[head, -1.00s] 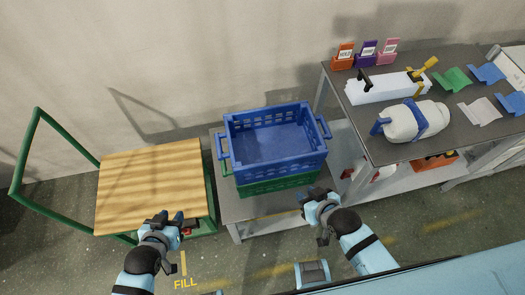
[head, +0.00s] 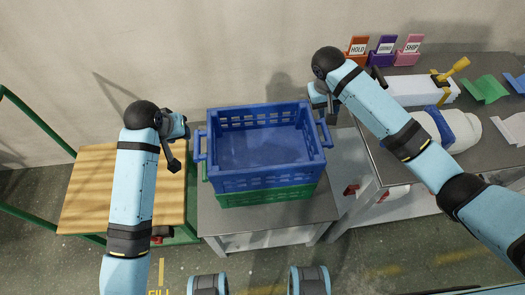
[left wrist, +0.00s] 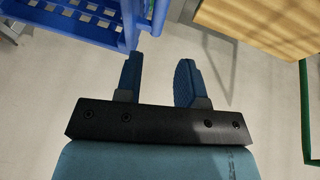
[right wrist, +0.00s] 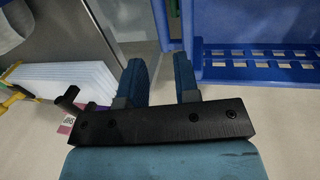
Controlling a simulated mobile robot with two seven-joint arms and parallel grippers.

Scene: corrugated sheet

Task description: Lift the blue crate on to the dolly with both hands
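The blue crate (head: 265,178) sits upright, stacked on a green crate (head: 265,196) on a low grey table. It has a handle loop on its left side (head: 200,145) and one on its right side (head: 325,131). The dolly (head: 105,190), with a wooden deck and green frame, stands left of it. My left gripper (head: 178,142) is left of the left handle; its open, empty fingers (left wrist: 160,75) point towards that handle in the left wrist view. My right gripper (head: 322,103) is by the right handle; its fingers (right wrist: 161,70) are apart, with the handle just beyond the tips.
The low table (head: 225,222) has bare surface in front of the crates. The dolly deck is clear. A wall stands behind.

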